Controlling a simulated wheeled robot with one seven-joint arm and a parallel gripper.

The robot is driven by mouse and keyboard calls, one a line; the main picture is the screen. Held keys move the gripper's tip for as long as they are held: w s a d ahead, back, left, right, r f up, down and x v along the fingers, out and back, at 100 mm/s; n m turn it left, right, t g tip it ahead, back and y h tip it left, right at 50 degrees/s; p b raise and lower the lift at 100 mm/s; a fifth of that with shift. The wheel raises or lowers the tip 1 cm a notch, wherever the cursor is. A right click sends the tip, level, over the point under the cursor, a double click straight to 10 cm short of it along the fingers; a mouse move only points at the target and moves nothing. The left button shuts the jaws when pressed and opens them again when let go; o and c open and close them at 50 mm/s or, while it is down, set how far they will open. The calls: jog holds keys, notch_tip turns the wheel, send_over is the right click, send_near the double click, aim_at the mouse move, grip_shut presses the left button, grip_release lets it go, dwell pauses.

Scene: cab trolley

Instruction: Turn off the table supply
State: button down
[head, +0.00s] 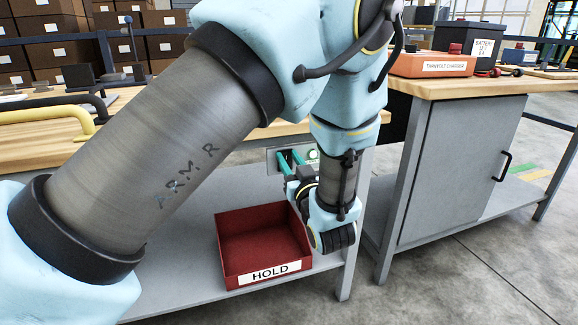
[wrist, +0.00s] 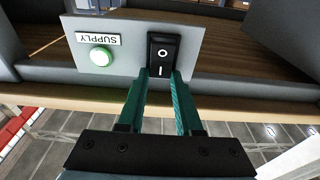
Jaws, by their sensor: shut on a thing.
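The table supply panel (wrist: 125,38) is a light grey plate on the table's front edge. It carries an upside-down SUPPLY label (wrist: 99,38) in the wrist view, a lit green lamp (wrist: 100,57) and a black rocker switch (wrist: 163,52) marked O and I. My gripper (wrist: 164,74) has its two teal fingertips at the switch, one at each side of its near end, and is shut on it. In the head view, my gripper (head: 284,161) reaches the panel (head: 271,158), with the green lamp (head: 313,154) glowing beside it. The switch is hidden there.
A red HOLD tray (head: 268,270) sits on the grey lower shelf (head: 180,285) below my gripper. A grey cabinet bench (head: 460,170) stands to the right, with an orange charger (head: 432,65) and a battery box (head: 468,40) on top. Floor shows between the benches.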

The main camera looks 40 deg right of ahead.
jog(key=f+t+b, duration=0.1)
jog(key=t+b, duration=0.1)
jog(key=b, duration=0.1)
jog(key=shift+s+f+h, duration=0.15)
jog(key=shift+f+h, duration=0.05)
jog(key=shift+h, duration=0.2)
jog(key=shift+r+t+b, duration=0.2)
jog(key=shift+t+b, duration=0.4)
jog(key=shift+b, duration=0.05)
jog(key=c, duration=0.6)
grip_release()
jog(key=shift+s+a, duration=0.1)
jog(key=shift+s, duration=0.05)
jog(key=v, duration=1)
jog(key=shift+s+a+f, duration=0.2)
jog(key=shift+f, duration=0.05)
